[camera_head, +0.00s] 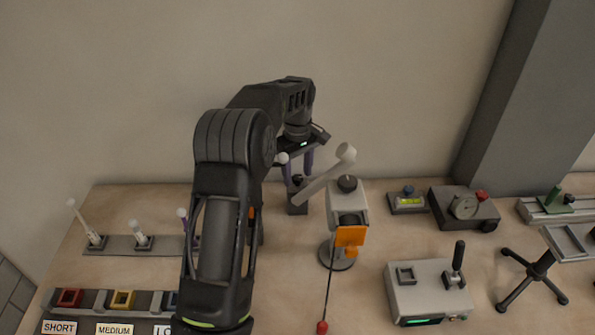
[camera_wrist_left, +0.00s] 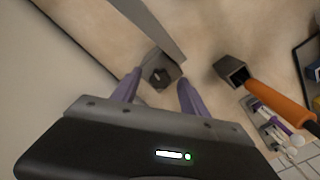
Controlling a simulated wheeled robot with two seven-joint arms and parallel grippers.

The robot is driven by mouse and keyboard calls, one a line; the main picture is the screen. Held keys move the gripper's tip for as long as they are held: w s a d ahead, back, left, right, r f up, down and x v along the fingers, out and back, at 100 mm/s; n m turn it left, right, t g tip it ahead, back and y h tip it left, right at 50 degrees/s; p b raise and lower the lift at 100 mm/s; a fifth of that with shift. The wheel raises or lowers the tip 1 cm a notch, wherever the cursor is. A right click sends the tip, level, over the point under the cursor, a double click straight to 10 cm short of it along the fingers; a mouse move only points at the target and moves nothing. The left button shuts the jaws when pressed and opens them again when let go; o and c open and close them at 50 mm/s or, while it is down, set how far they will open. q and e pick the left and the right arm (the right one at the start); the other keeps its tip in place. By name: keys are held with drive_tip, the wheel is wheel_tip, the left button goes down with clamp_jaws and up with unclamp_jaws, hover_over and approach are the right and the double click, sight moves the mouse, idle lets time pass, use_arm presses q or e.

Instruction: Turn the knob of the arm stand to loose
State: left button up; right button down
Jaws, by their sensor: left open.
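The arm stand appears to be the small dark block (camera_head: 297,204) with a pale slanted arm (camera_head: 322,178) that ends in a round white head. Its dark knob (camera_head: 297,180) sits on top of the block. In the left wrist view the knob (camera_wrist_left: 159,75) shows ahead of the fingers, with the grey arm (camera_wrist_left: 150,28) crossing above it. My left gripper (camera_head: 297,162) is open, its purple fingers pointing down close above the knob. In the left wrist view the gripper (camera_wrist_left: 158,92) has clear space between its fingers; contact with the knob cannot be told. My right gripper is out of view.
A lever box (camera_head: 428,288) and gauge (camera_head: 464,207) stand further right. My left arm hides the left-middle table.

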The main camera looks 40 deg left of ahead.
use_arm(q)
drive_tip(key=shift+f, duration=0.15)
drive_tip(key=shift+c, duration=0.3)
clamp_jaws()
